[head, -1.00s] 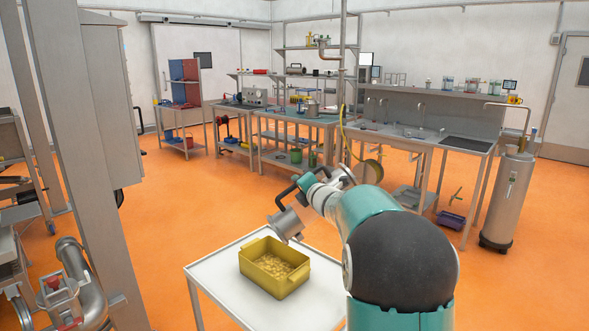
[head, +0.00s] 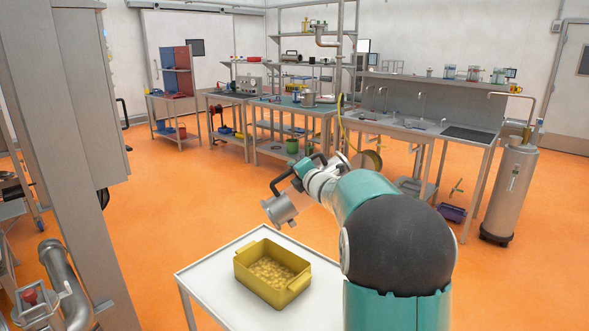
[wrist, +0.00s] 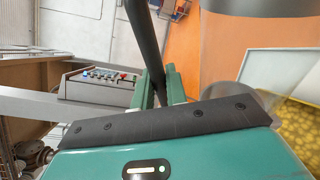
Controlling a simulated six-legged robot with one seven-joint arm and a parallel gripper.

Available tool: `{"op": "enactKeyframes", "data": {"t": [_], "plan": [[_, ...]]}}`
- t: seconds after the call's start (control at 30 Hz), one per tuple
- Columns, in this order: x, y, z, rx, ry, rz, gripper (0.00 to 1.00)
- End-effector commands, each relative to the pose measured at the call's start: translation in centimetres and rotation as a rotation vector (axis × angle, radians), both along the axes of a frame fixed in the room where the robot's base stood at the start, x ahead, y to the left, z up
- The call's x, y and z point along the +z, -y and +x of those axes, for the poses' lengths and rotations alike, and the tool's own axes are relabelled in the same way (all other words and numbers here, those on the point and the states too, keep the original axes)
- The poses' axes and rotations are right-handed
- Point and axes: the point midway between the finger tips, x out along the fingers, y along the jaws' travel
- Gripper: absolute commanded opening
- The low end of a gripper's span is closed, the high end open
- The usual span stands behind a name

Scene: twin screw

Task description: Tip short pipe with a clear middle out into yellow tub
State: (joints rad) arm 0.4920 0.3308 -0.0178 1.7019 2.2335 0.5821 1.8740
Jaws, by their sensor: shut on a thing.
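The short pipe (head: 280,207) is a metal piece with flanged ends and a black handle (head: 279,182). It hangs tilted in the air above the yellow tub (head: 258,283) in the head view. My gripper (head: 303,170) is shut on the handle. In the wrist view the dark handle (wrist: 144,40) runs up between my teal fingertips (wrist: 158,88), and a see-through part of the pipe (wrist: 218,70) shows at the right. The tub holds many small yellowish pieces (head: 272,272). Whether anything is still inside the pipe cannot be told.
The tub stands on a white table (head: 212,274) with bare top around it. A grey post (head: 70,150) rises at the left, beside curved metal piping (head: 62,275). Benches and a sink (head: 405,130) stand far behind, across open orange floor.

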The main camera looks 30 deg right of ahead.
Motion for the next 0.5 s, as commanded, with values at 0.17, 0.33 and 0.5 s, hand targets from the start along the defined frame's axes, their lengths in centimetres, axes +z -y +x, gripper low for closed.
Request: {"op": "enactKeyframes", "data": {"t": [0.17, 0.33, 0.5], "plan": [[0.4, 0.8, -0.4, -0.001, 0.017, 0.06, 0.0], [0.6, 1.8, -0.6, -0.001, 0.031, 0.145, 0.0], [0.9, 2.9, -0.7, 0.001, 0.049, 0.231, 0.0]]}}
